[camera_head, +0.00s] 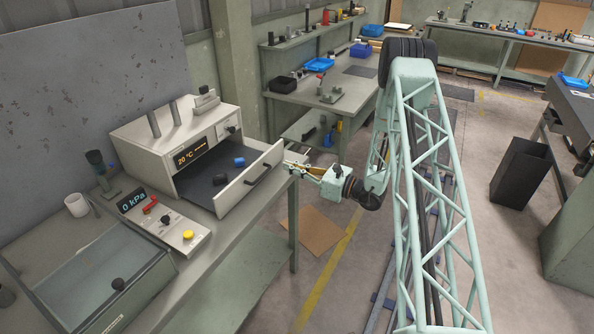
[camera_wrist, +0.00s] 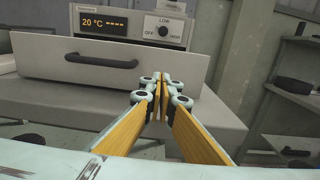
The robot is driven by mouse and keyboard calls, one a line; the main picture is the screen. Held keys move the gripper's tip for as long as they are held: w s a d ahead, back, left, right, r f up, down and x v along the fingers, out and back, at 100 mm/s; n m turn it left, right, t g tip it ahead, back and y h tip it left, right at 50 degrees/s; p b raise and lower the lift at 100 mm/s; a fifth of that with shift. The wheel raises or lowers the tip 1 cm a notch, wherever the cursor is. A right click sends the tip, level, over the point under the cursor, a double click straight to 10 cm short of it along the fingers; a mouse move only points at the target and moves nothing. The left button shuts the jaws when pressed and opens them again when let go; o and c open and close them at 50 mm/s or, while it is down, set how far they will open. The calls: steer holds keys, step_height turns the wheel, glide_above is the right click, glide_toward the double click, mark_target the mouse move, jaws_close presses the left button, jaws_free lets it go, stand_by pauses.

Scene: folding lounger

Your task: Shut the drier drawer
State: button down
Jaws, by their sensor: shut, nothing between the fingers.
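The drier (camera_head: 178,140) is a pale box on the left bench, with a lit 20 °C display and a knob. Its drawer (camera_head: 234,196) is pulled well out, its front panel standing clear of the body. A blue piece (camera_head: 239,162) and a dark piece (camera_head: 220,179) lie on the drawer floor. The wrist view shows the drawer front (camera_wrist: 50,66) with its black handle (camera_wrist: 100,62). My gripper (camera_head: 292,164) has its fingers together and empty, near the drawer's right end. In the wrist view the fingertips (camera_wrist: 162,82) overlap the panel's lower right part; I cannot tell whether they touch it.
A control box (camera_head: 163,222) with a yellow button and a kPa display sits in front of the drier. A lidded glass-topped case (camera_head: 105,275) is at the lower left. Another bench (camera_head: 330,105) with tools stands behind.

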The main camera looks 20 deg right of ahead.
mark_target(272, 160)
steer(key=shift+x, duration=2.7)
